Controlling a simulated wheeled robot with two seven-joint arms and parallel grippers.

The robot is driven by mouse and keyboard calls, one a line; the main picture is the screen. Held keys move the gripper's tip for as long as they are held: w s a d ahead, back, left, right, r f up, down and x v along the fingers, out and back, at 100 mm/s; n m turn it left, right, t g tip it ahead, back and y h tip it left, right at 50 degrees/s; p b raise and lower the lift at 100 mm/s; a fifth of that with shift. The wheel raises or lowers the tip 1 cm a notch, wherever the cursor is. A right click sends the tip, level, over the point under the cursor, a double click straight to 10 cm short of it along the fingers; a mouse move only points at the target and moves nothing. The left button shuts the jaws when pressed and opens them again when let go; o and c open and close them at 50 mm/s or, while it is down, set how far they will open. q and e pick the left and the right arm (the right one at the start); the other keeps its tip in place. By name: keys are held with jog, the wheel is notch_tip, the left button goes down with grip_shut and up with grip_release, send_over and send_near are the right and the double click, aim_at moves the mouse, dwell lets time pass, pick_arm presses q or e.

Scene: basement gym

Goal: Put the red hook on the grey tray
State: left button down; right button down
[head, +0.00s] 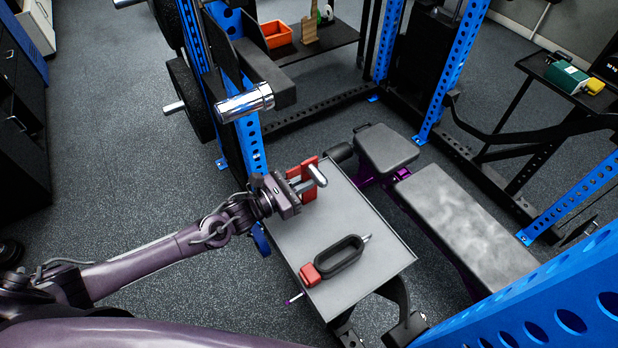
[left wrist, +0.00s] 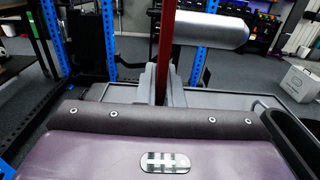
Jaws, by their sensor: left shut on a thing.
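The red hook (head: 309,191) is a red plate with a silver peg. My left gripper (head: 298,187) is shut on its plate, over the far left part of the grey tray (head: 345,215). In the left wrist view the red hook (left wrist: 167,45) stands upright between the fingers of the left gripper (left wrist: 162,84), its silver peg pointing right. I cannot tell whether its lower end touches the tray. The tray's rim (left wrist: 225,99) shows behind the fingers. My right gripper is not in view.
A black loop-shaped object with a red block (head: 337,260) lies on the tray's near part. A grey bench (head: 465,225) stands right of the tray. Blue rack posts (head: 245,135) and a chrome bar end (head: 245,102) rise behind. The tray's middle is clear.

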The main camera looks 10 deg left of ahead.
pick_arm(q)
jog(key=c, duration=2)
grip_release()
jog(key=shift+f, duration=0.1)
jog(key=o, duration=0.4)
jog(key=shift+o, duration=0.2)
jog(key=shift+r, duration=0.25)
jog(key=b+v, duration=0.1)
jog(key=v, duration=0.4)
jog(key=b+v, duration=0.2)
jog(key=v, duration=0.4)
jog(key=shift+d+f, duration=0.1)
jog(key=shift+f, duration=0.1)
jog(key=shift+s+a+r, duration=0.15)
jog(key=shift+s+a, duration=0.25)
jog(key=shift+d, duration=0.1)
